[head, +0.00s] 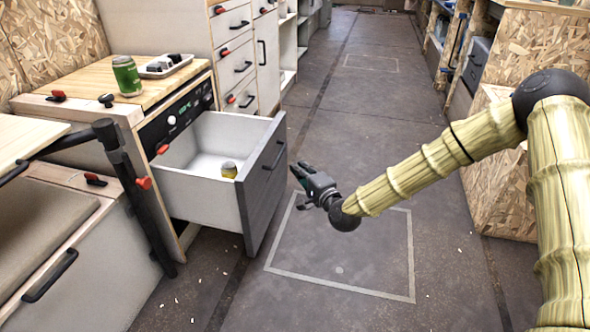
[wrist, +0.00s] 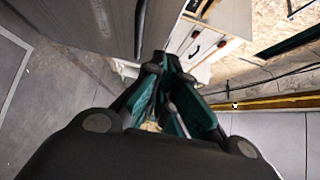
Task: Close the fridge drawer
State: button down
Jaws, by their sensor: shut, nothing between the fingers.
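The fridge drawer (head: 262,188) stands pulled out from the wooden-topped cabinet in the head view. It has a dark grey front with a black handle (head: 274,155) and white inner walls.
A green can (head: 127,76) and a tray (head: 164,66) sit on the cabinet's wooden top. A black post (head: 135,195) with a red knob stands left of the drawer. The aisle floor (head: 375,130) is clear. Chipboard units (head: 515,190) line the right side.

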jog(key=b, duration=0.3)
send_near(268, 146)
jog(key=w+d, duration=0.2)
jog(key=w, duration=0.1)
jog(key=a, duration=0.1)
jog(key=a+b, duration=0.1)
jog(key=shift+w+a+f, duration=0.2)
jog(key=shift+w+a, duration=0.1)
jog(key=shift+w, duration=0.1)
jog(key=shift+w+a+r+b, duration=0.1)
jog(key=shift+w+a+b, duration=0.15)
jog(key=shift+a+b, duration=0.35)
jog(key=shift+a, duration=0.1)
jog(key=shift+a, duration=0.1)
